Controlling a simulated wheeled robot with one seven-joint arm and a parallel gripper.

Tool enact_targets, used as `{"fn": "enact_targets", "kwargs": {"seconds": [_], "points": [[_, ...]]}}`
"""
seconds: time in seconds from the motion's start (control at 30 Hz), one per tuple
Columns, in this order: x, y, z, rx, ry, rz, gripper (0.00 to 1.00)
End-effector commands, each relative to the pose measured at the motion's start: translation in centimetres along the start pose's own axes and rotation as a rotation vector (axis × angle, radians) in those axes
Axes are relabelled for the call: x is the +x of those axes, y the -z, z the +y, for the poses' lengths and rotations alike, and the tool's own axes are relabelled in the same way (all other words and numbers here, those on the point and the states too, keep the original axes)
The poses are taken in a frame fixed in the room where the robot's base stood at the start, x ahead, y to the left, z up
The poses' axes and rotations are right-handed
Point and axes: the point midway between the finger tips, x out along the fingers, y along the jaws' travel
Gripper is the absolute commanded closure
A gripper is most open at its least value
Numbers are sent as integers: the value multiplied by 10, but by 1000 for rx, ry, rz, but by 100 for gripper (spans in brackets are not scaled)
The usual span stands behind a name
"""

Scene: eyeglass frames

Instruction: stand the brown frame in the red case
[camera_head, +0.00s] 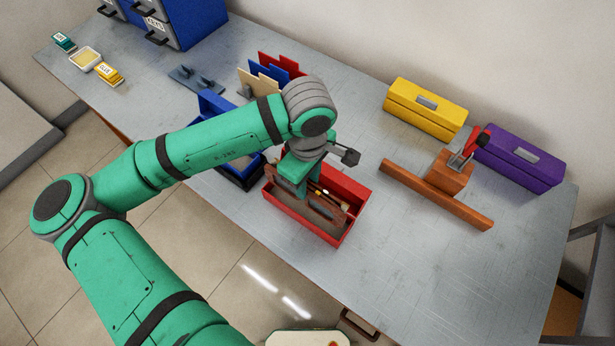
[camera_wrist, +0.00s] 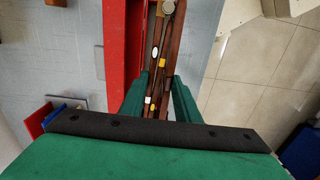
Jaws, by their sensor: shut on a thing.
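The red case (camera_head: 353,187) is an open box on the table near its front edge. My gripper (camera_head: 303,188) is over it, shut on the brown frame (camera_head: 331,211). The frame looks upright and lengthwise within the outline of the case. Whether it rests on the case floor is hidden. In the wrist view, my gripper (camera_wrist: 160,98) has its green fingers on both sides of the brown frame (camera_wrist: 175,60), which carries small yellow and white bits. The red case (camera_wrist: 115,60) shows to the left of the frame there, its other side hidden.
A blue open case (camera_head: 222,104) stands left of the red one. Colored panels (camera_head: 280,66) stand behind. A brown bar (camera_head: 435,194) with a clamp (camera_head: 450,170), a yellow box (camera_head: 425,108) and a purple box (camera_head: 518,158) are at right. The front right table is clear.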

Motion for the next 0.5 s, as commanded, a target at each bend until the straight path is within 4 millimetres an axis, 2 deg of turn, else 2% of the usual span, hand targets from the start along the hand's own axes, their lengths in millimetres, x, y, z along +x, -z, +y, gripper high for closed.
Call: {"fn": "enact_targets", "kwargs": {"seconds": [0.5], "points": [[27,0,0,-1,0,-1,100]]}}
